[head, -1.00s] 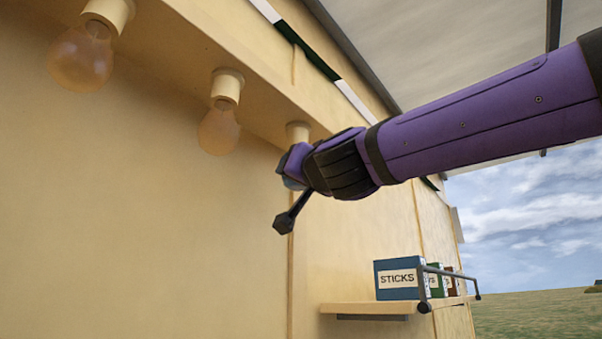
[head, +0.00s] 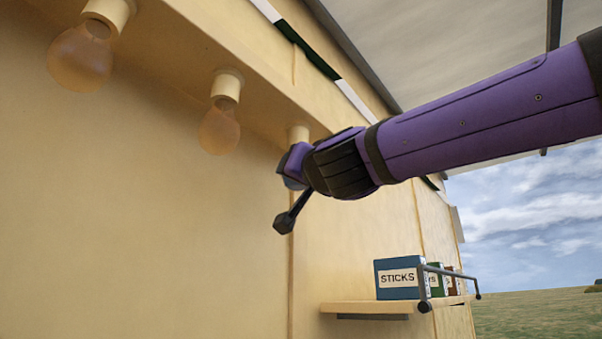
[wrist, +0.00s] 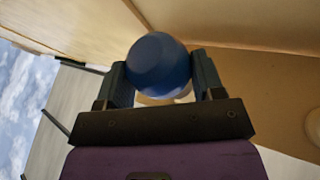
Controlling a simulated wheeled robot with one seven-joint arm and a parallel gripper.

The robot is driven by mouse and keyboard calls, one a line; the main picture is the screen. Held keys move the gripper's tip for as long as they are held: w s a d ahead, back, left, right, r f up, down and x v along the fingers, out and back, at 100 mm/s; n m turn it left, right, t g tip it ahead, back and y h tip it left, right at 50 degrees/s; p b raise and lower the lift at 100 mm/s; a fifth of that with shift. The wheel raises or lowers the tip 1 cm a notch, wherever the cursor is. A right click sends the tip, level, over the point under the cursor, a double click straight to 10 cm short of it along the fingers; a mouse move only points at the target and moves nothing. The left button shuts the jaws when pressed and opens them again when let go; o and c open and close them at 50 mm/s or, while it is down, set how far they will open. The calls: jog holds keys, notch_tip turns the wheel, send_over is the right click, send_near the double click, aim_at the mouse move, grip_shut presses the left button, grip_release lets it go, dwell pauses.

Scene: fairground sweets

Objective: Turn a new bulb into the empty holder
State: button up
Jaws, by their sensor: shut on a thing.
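My gripper (wrist: 162,78) is shut on a rounded blue bulb (wrist: 158,62), with one dark finger on each side of it. In the head view my gripper (head: 288,168) is up under the ceiling-side ledge, just below a cream holder (head: 298,132). A pale rim (wrist: 184,92) shows behind the bulb in the wrist view. Whether the bulb's base is inside the holder is hidden by the bulb and my gripper.
Two amber bulbs hang in their holders to the left, one near (head: 80,60) and one further along (head: 219,130). A shelf (head: 365,308) with a rail carries a blue STICKS box (head: 397,279) and other boxes at lower right. The cream wall (head: 130,230) is close on the left.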

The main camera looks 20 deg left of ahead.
jog(key=shift+n+g+y, duration=0.9)
jog(key=shift+g+y, duration=0.4)
jog(key=shift+y, duration=0.1)
jog(key=shift+w+f, duration=0.1)
jog(key=shift+f, duration=0.3)
jog(key=shift+d+r, duration=0.1)
jog(key=shift+r, duration=0.35)
dwell(0.6)
jog(key=shift+t, duration=0.4)
jog(key=shift+m+t+h, duration=0.3)
jog(key=shift+m+h, duration=0.1)
jog(key=shift+h, duration=0.3)
jog(key=shift+f, duration=0.4)
dwell(1.2)
jog(key=shift+r, duration=0.3)
dwell(0.4)
jog(key=shift+m+t+h, duration=0.5)
jog(key=shift+t+h, duration=0.1)
jog(key=shift+h, duration=0.1)
dwell(1.0)
